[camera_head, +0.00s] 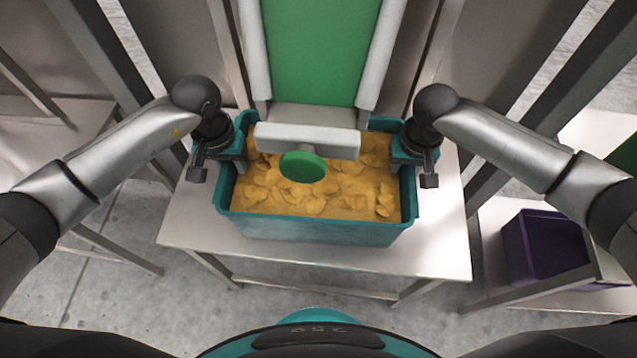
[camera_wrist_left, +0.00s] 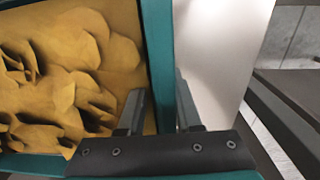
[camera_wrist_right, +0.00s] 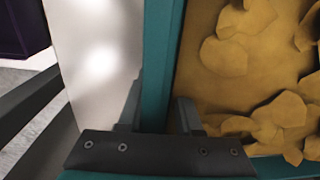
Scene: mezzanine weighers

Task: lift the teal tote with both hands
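The teal tote (camera_head: 310,231), filled with yellow-brown chips, is on a pale metal table (camera_head: 438,245) in the head view and looks level. My left gripper (camera_head: 232,160) is at its left wall and my right gripper (camera_head: 404,160) at its right wall. In the left wrist view, my left gripper (camera_wrist_left: 160,108) has one finger inside and one outside the tote wall (camera_wrist_left: 158,45), close against it. In the right wrist view, my right gripper (camera_wrist_right: 157,108) straddles the opposite tote wall (camera_wrist_right: 160,45) the same way. Both look shut on the walls. Any gap under the tote is hidden.
A pale chute end (camera_head: 307,139) with a green disc (camera_head: 302,167) hangs over the tote's far part, below a green conveyor (camera_head: 320,50). A purple bin (camera_head: 548,245) sits on a lower shelf at right. Metal posts flank both arms. Bare tabletop lies in front.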

